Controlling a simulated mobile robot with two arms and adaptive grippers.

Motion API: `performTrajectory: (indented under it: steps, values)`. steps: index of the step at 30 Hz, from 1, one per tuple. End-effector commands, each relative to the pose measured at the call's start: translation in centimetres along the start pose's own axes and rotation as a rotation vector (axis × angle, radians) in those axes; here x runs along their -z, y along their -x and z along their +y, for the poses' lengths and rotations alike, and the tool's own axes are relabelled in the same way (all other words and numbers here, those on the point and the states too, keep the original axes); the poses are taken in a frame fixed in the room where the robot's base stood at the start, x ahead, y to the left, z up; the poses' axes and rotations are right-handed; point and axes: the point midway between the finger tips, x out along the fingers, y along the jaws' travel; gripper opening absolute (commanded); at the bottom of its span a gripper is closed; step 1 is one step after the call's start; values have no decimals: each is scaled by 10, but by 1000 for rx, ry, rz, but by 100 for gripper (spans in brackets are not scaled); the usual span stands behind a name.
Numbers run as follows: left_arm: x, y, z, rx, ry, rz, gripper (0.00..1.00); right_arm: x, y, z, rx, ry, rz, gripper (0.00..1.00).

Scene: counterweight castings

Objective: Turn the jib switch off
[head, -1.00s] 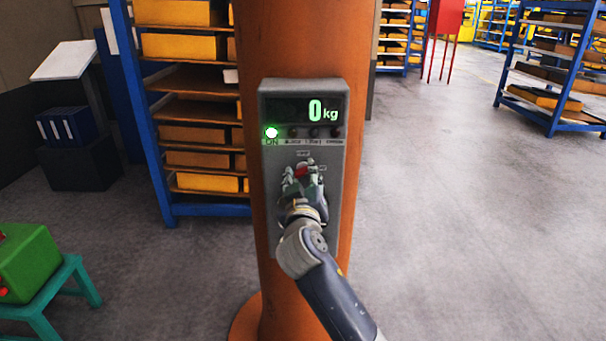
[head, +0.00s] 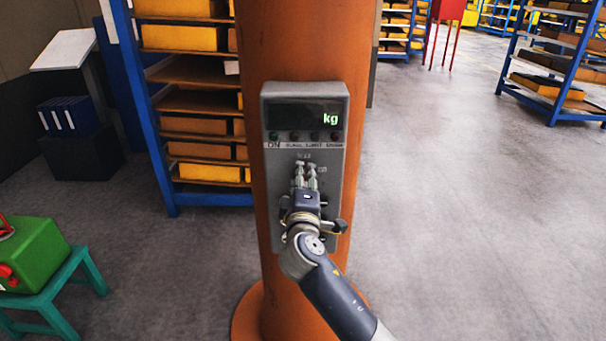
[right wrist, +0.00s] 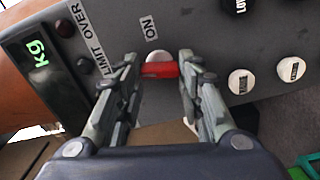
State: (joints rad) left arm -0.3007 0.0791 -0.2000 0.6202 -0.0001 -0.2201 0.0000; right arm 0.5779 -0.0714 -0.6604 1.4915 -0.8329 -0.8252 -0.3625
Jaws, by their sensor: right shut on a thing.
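The grey control box (head: 336,185) is fixed to an orange column (head: 300,40). Its display (head: 304,115) shows only "kg" in green, and the lamp (head: 274,136) above the "ON" label is dark. My right gripper (head: 305,168) is at the box front, its fingers hiding most of the switch in the head view. In the right wrist view the red-handled switch (right wrist: 160,69) lies between the two fingertips of the gripper (right wrist: 163,68), near an "ON" label. The gripper is shut on its handle. My left gripper is out of view.
Round white buttons (right wrist: 241,81) and a black knob (right wrist: 236,4) sit on the box near the gripper. A shelf rack (head: 165,170) stands behind the column at left. A green case (head: 40,255) rests on a teal stool (head: 75,275). The floor at right is clear.

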Motion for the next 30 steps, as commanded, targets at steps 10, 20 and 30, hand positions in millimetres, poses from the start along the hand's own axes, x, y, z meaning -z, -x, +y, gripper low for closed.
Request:
performTrajectory:
  steps: [10,20,30]
  values:
    - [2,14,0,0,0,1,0,-1,-1,4,-6,184,-2,11]
    - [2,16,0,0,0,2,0,-1,-1,4,-8,232,-2,11]
    - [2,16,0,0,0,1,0,-1,-1,4,-9,234,-3,37]
